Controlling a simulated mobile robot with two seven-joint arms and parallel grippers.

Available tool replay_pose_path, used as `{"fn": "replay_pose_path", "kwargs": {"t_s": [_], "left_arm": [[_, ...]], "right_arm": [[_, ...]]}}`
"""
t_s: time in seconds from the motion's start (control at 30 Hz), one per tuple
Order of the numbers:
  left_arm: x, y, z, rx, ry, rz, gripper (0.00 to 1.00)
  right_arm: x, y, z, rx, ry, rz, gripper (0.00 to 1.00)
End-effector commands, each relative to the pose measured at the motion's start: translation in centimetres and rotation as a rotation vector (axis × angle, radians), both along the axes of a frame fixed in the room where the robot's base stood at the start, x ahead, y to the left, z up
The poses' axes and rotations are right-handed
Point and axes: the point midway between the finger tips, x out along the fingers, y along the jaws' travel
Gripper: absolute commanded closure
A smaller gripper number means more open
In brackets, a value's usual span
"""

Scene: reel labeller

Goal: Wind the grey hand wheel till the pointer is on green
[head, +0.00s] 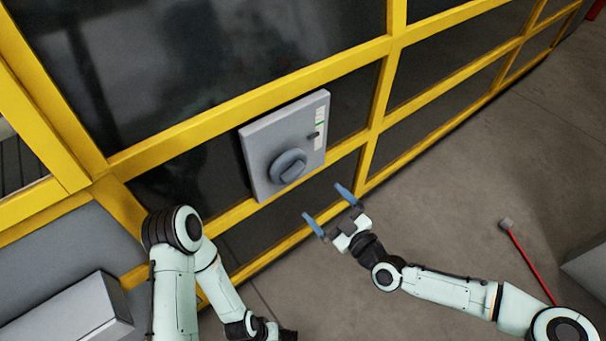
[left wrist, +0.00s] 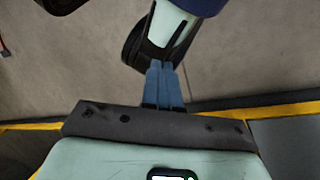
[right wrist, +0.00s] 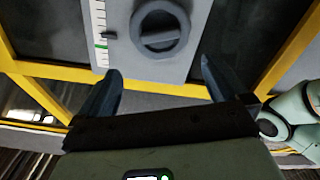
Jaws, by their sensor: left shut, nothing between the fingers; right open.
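The grey hand wheel (head: 288,166) is a round knob with a raised bar, on a light grey panel (head: 262,130) fixed to the yellow-framed wall. It also shows in the right wrist view (right wrist: 160,27). Beside it is a white scale (right wrist: 99,18) with a green band (right wrist: 101,46). The dark pointer (right wrist: 108,36) stands close beside the green band, not on it. My right gripper (head: 325,203) is open and empty, apart from the wheel; its blue fingers lie to either side in its wrist view. My left gripper (left wrist: 163,84) is shut and empty, low and away from the panel.
Yellow frame bars (head: 240,83) with dark panes surround the panel. A grey box (head: 70,315) is at the lower left. A red rod (head: 530,262) with a grey end is at the right. The floor (head: 480,150) right of the wall is mostly clear.

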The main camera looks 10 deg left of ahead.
Motion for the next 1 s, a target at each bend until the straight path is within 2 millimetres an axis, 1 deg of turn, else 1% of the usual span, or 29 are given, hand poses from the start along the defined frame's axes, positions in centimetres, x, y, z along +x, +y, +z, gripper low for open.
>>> {"fn": "replay_pose_path", "kwargs": {"t_s": [0.03,0.3,0.5,0.7,0.97,1.0], "left_arm": [[0.2,0.1,-0.2,0.002,-0.004,0.002,1.00],[0.8,0.4,-0.7,0.010,-0.022,0.009,1.00],[1.1,0.5,-0.9,0.013,-0.029,0.012,1.00],[1.2,0.5,-1.0,0.015,-0.031,0.013,1.00],[1.2,0.5,-1.0,0.016,-0.032,0.013,1.00],[1.2,0.5,-1.0,0.016,-0.032,0.013,1.00]], "right_arm": [[0.6,1.0,0.0,0.003,0.000,0.003,0.00],[4.1,5.5,-0.1,0.003,0.004,0.002,0.00],[6.0,7.9,-0.1,0.003,0.006,0.001,0.00],[6.8,8.8,-0.1,0.001,0.006,0.001,0.00],[6.8,8.9,-0.1,0.001,0.006,0.001,0.00],[6.8,8.9,-0.1,0.001,0.006,0.001,0.10]]}}
